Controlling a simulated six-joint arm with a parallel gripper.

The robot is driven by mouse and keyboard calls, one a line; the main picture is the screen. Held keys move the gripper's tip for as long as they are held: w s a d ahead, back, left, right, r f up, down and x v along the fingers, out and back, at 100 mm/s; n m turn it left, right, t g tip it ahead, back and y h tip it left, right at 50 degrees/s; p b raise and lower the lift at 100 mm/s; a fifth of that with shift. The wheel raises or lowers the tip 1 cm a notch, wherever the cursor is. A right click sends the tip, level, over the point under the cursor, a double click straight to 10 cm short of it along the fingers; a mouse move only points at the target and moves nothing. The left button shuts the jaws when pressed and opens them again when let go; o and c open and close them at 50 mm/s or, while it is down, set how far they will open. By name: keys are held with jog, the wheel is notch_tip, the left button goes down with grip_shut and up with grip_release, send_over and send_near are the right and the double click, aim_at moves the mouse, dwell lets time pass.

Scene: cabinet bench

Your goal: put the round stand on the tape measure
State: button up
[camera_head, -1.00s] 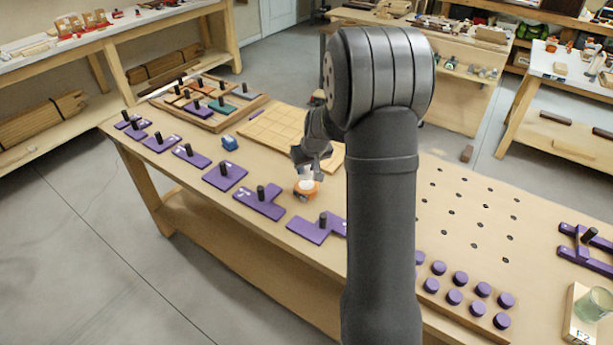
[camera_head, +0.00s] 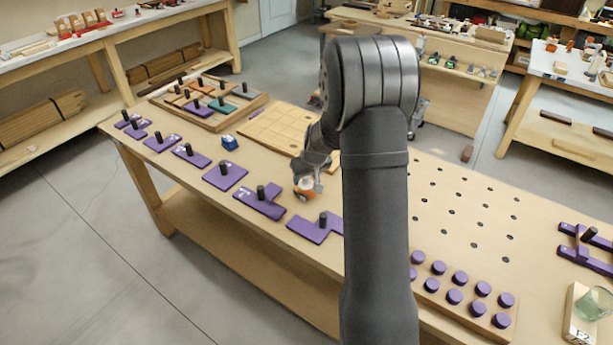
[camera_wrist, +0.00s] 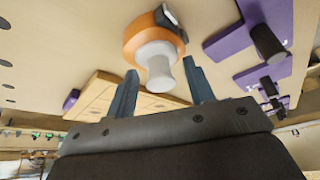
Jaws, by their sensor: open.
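The tape measure (camera_wrist: 134,42) is a round orange body with a dark clip at one side, resting on the bench. In the head view it is a small orange shape (camera_head: 299,192) below my gripper. The round stand (camera_wrist: 158,64) is a pale, spool-shaped piece. It appears upright on the tape measure's face, overlapping its middle; the exact contact is partly hidden. My gripper (camera_wrist: 160,75) is open. Its two dark fingers show on either side of the stand in the wrist view, with a gap on both sides. My arm partly covers the scene in the head view.
Purple plates with black knobs (camera_head: 263,202) line the bench's front edge, one close beside the tape measure. Purple pegs (camera_head: 460,279) and a glass (camera_head: 592,303) stand to the right.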

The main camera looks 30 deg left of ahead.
jog(key=v, duration=1.2)
jog(key=shift+r, duration=0.2)
jog(key=shift+a, duration=0.1)
jog(key=x, duration=1.2)
jog(key=shift+r, duration=0.9)
